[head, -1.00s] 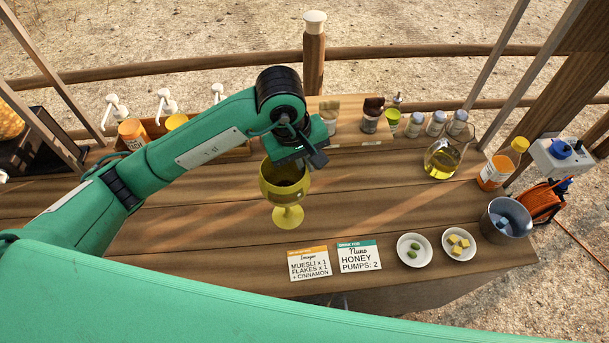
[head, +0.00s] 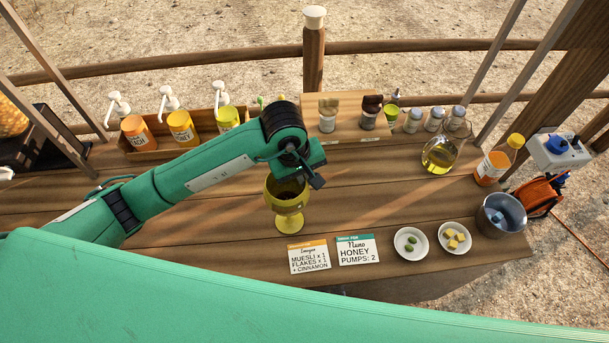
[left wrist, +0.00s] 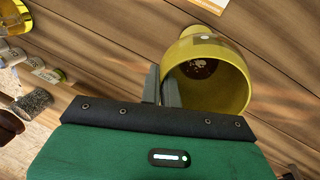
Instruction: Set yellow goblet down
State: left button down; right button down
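The yellow goblet (head: 290,222) is upright at the middle of the wooden counter, behind the two order cards. Its foot is at or just above the boards; I cannot tell whether it touches. My left gripper (head: 300,178) is over the goblet's rim. In the left wrist view the two fingers (left wrist: 162,88) are close together at the wall of the goblet (left wrist: 240,85), apparently pinching it. Dark, crumbly contents show inside the bowl. My right gripper is out of view.
Order cards (head: 309,258) (head: 357,250) lie in front of the goblet, with two small white bowls (head: 411,254) (head: 467,247) to their right. Pump bottles (head: 182,128) stand back left, and a glass jug (head: 438,157) back right. Boards right of the goblet are clear.

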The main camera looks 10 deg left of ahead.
pick_arm(q)
jog(key=shift+f, duration=0.2)
jog(key=c, duration=1.6)
grip_release()
jog(key=shift+r, duration=0.1)
jog(key=shift+c, duration=0.2)
jog(key=shift+r, duration=0.15)
jog(key=b+v, duration=0.4)
jog(key=v, duration=0.8)
jog(key=shift+s, duration=0.1)
